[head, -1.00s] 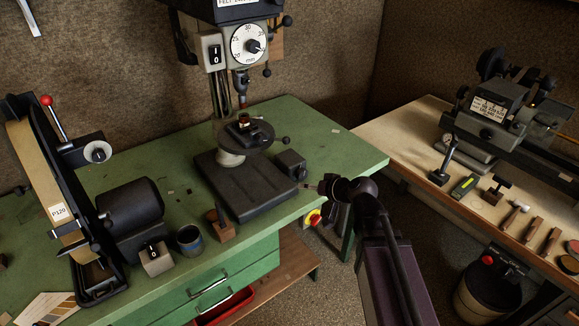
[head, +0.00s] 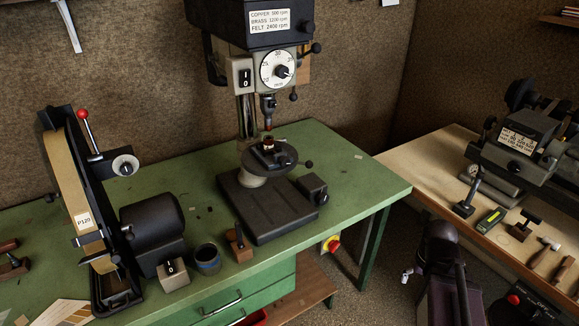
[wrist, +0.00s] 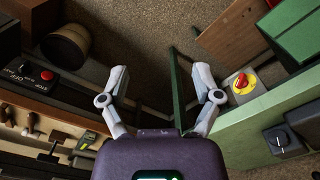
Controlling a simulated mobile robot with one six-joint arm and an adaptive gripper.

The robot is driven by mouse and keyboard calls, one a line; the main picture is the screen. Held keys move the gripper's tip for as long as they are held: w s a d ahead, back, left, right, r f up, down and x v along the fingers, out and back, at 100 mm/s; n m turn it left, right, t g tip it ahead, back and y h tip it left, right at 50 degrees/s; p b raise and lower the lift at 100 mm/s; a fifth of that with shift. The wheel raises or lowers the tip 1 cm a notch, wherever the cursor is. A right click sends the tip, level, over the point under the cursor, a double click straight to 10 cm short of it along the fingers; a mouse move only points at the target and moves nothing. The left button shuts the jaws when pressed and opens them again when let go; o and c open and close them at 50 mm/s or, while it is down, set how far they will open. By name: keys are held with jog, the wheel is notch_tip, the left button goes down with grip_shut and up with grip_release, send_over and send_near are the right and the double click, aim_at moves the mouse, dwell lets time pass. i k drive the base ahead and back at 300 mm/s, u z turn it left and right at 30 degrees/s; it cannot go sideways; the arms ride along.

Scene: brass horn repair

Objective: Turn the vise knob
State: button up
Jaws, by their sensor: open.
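A small dark vise (head: 266,156) sits on the round table of the drill press, at the centre of the head view. A small dark ball knob (head: 309,164) sticks out to the right beside it; I cannot tell whether it belongs to the vise or the table. My gripper (head: 405,277) is low at the right in the head view, in front of the gap between the benches and well apart from the vise. In the wrist view my gripper (wrist: 160,74) has its two fingers spread, with nothing between them. The vise does not show there.
The wooden bench (head: 430,175) at right holds a machine and several tools.

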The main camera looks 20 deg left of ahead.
aim_at(284, 162)
jog(key=u, duration=0.4)
jog(key=k, duration=1.5)
jog(key=z, duration=0.35)
jog(key=i, duration=1)
